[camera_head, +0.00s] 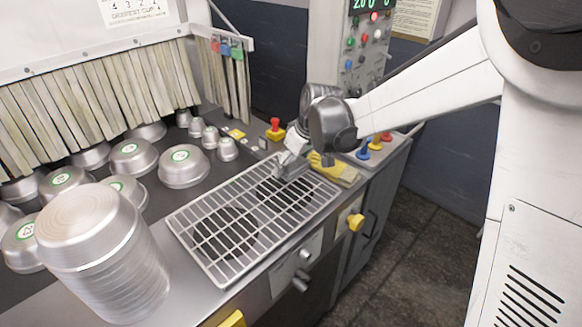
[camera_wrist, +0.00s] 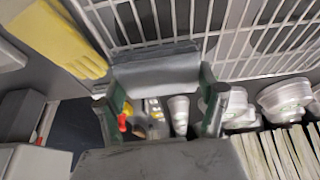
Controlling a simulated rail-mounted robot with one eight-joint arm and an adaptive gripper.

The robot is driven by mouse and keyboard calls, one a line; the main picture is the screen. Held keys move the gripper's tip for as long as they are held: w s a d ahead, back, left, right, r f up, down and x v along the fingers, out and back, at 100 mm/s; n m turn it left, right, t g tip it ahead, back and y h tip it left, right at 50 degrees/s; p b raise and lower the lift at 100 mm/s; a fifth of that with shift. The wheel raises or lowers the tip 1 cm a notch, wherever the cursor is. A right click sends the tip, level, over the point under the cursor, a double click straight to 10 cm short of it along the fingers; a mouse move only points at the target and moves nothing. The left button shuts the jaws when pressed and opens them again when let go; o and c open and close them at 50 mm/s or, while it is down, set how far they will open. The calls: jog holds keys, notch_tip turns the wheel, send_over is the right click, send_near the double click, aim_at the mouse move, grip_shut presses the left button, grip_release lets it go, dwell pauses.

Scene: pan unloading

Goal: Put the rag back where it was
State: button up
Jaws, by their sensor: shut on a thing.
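My gripper (camera_wrist: 160,95) is shut on a grey rag (camera_wrist: 155,68), which spans the space between its two fingers in the wrist view. In the head view my gripper (camera_head: 292,154) points down at the far right end of the wire rack (camera_head: 183,232). A small grey part of the rag (camera_head: 293,171) shows under the fingers there. The rag is at or just above the rack; I cannot tell whether it touches. The rack's white bars (camera_wrist: 245,60) also show behind the rag in the wrist view.
Yellow gloves (camera_head: 338,171) lie right of the rack, close to my gripper. A tall stack of metal pans (camera_head: 105,265) stands at the front left. Several pans (camera_head: 183,167) sit on the dark belt before the strip curtain. Coloured knobs (camera_head: 375,143) stand behind the gloves.

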jog(key=shift+f, duration=2)
jog(key=shift+f, duration=0.1)
jog(key=shift+f, duration=0.15)
jog(key=o, duration=1.1)
jog(key=v, duration=1.2)
jog(key=s+d+r+m+t+h, duration=0.15)
jog(key=s+d+r+m, duration=0.35)
jog(key=s+d, duration=0.6)
jog(key=s+d+f+m+t+h, duration=0.1)
jog(key=s+d+m, duration=0.3)
jog(key=s, duration=1.1)
jog(key=shift+d+t+h, duration=0.35)
jog(key=shift+d+t, duration=0.15)
jog(key=shift+t, duration=0.25)
